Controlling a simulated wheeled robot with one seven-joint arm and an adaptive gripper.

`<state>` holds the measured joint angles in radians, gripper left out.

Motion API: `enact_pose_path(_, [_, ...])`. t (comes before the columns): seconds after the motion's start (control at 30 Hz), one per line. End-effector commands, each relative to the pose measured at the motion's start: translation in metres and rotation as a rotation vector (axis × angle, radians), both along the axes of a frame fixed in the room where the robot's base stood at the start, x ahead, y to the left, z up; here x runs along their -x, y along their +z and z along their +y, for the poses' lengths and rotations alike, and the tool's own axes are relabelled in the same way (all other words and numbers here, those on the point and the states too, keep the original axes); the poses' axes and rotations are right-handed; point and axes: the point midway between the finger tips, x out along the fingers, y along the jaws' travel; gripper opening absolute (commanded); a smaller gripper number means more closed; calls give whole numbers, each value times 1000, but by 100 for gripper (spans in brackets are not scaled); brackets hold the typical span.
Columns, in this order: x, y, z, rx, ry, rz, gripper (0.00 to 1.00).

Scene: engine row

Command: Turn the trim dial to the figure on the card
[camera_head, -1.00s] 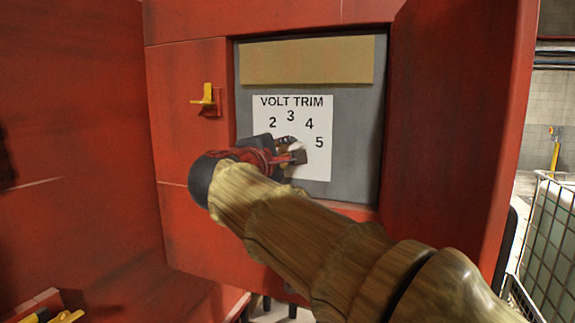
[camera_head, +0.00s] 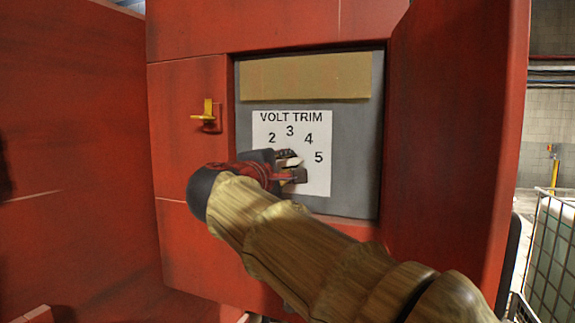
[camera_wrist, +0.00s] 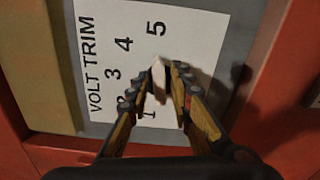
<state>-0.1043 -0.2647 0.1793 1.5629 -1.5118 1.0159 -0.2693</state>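The trim dial (camera_wrist: 158,80) shows as a small pale knob on the white VOLT TRIM scale (camera_head: 263,128). The figures 2, 3, 4 and 5 are readable in the head view; a 1 shows partly in the wrist view. My gripper (camera_head: 292,165) is at the dial, its fingertips (camera_wrist: 163,76) on either side of the knob. The fingers stand a little apart, with a narrow dark gap on the knob's right in the wrist view. The figure that the dial points to cannot be made out. No card with a single figure is readable.
A blank tan strip (camera_head: 305,77) lies above the scale on the grey panel (camera_head: 353,150). An open red door (camera_head: 455,130) stands close on the right, beside my arm. A yellow latch (camera_head: 208,115) juts out on the left. A wire cage (camera_head: 550,235) stands farther right.

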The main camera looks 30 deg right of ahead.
Motion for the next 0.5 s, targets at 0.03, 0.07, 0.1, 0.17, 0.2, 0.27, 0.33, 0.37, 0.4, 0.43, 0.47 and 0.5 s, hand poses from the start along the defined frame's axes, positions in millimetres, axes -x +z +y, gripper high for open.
enact_pose_path(0.03, [0,0,0,0,0,0,26])
enact_pose_path(0.07, [0,0,0,0,0,0,28])
enact_pose_path(0.1, [0,0,0,0,0,0,30])
enact_pose_path(0.17, [0,0,0,1,0,-1,30])
enact_pose_path(0.2, [0,0,0,1,0,-1,30])
enact_pose_path(0.27, [0,0,0,1,0,-1,30])
enact_pose_path(0.33, [0,0,0,1,0,-1,30])
enact_pose_path(0.37, [0,0,0,1,0,-1,30])
enact_pose_path(0.4, [0,0,1,1,1,-1,30])
enact_pose_path(0.43, [1,1,2,1,1,-1,30])
enact_pose_path(0.47, [2,1,3,1,1,-1,30])
enact_pose_path(0.5, [4,1,6,1,2,0,30])
